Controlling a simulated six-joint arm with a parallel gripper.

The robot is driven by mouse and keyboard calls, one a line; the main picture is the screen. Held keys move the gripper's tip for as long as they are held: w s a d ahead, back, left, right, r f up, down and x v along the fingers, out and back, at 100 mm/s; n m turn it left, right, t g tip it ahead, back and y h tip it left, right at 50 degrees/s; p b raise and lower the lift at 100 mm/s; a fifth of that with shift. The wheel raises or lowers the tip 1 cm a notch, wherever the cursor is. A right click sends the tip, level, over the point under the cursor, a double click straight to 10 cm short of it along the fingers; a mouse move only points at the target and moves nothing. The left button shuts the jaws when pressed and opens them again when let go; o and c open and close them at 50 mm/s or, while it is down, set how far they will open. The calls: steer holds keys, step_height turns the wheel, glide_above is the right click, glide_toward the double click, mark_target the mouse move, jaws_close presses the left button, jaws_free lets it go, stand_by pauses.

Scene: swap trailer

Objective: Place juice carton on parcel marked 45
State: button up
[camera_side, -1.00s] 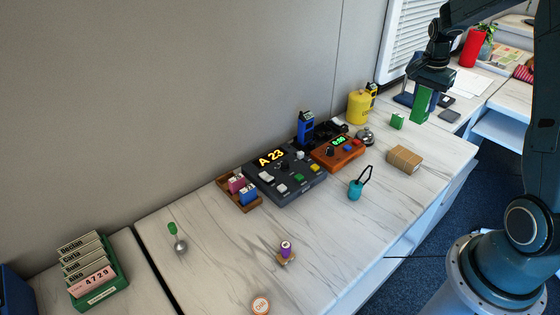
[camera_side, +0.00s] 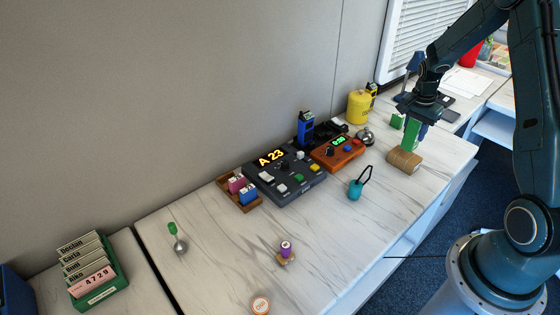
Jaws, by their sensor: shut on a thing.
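My gripper (camera_side: 418,117) is shut on a tall green carton (camera_side: 411,133), which I take to be the juice carton, and holds it upright. The carton's lower end is at the top of a brown cardboard parcel (camera_side: 403,162) near the right end of the marble-patterned table. I cannot tell whether the carton rests on the parcel or is slightly above it. No number on the parcel can be read from here. The fingers partly hide the carton's upper part.
A small green box (camera_side: 396,121) stands just behind the carton. A bell (camera_side: 364,136), an orange timer box (camera_side: 338,152) and a teal can with a looped handle (camera_side: 356,188) are to the left. A yellow canister (camera_side: 358,106) stands at the back.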

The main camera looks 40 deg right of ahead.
steer(key=shift+f, duration=1.25)
steer(key=shift+f, duration=0.15)
steer(key=o, duration=1.1)
steer(key=r, duration=0.4)
steer(key=a+r, duration=0.1)
steer(key=r, duration=0.7)
steer(key=shift+a, duration=0.4)
steer(key=shift+r, duration=0.1)
